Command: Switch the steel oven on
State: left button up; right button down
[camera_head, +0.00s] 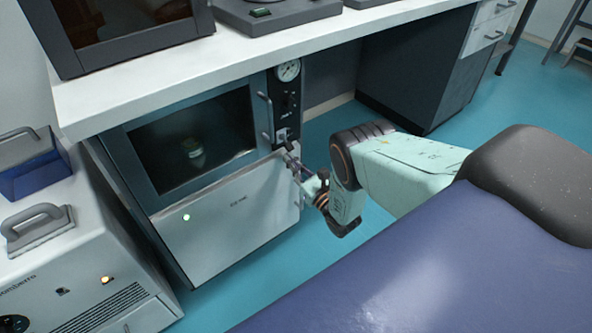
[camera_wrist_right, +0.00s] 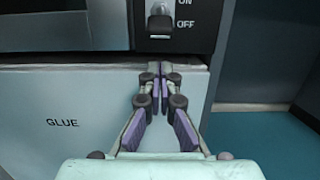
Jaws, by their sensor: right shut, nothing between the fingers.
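The steel oven (camera_head: 135,165) stands under the white bench, with a dark window (camera_head: 195,140) in its closed door. A black control panel (camera_head: 288,100) on its right side carries a round gauge (camera_head: 288,70). My right gripper (camera_head: 289,152) is shut and empty at the panel's lower end. In the wrist view its fingertips (camera_wrist_right: 155,67) are just below the switch and look apart from it. My left gripper is out of view.
A white front (camera_wrist_right: 60,110) marked GLUE lies below the oven door. A vertical door handle (camera_head: 266,118) stands out left of the panel. A pale box-shaped device (camera_head: 85,245) is at the left. Teal floor (camera_head: 350,120) is open at the right.

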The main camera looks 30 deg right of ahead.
aim_at(289, 147)
jog(key=shift+s+r, duration=0.3)
jog(key=shift+r, duration=0.35)
jog(key=shift+s+r, duration=0.3)
jog(key=shift+r, duration=0.3)
jog(key=shift+d+p, duration=0.1)
jog(key=shift+p, duration=0.2)
